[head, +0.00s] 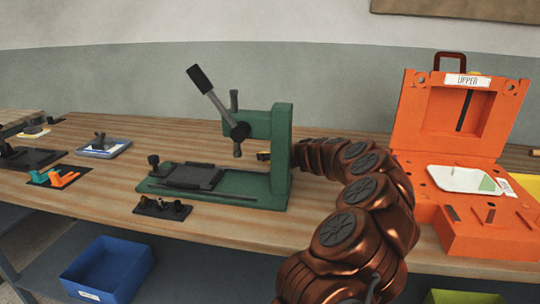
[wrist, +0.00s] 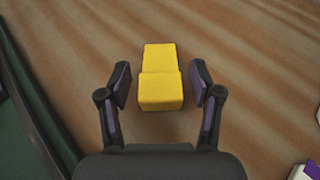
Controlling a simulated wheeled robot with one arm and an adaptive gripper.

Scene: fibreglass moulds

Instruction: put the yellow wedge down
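The yellow wedge (wrist: 161,92) is a stepped-looking yellow block in the wrist view, against the wooden bench top (wrist: 250,60). My gripper (wrist: 161,74) is open around it, one dark finger on each side. A clear gap shows between the wedge and each finger, so nothing is gripped. In the head view my arm reaches behind the green press (head: 281,150), which hides most of my gripper. A small bit of yellow (head: 263,155) shows through the press opening; it seems to be the wedge.
The green press stands close to my gripper, and a green edge (wrist: 20,125) shows at left in the wrist view. An open orange mould box (head: 405,125) marked UPPER stands at right. Small fixtures (head: 161,208) lie in front. A blue bin (head: 108,270) sits below.

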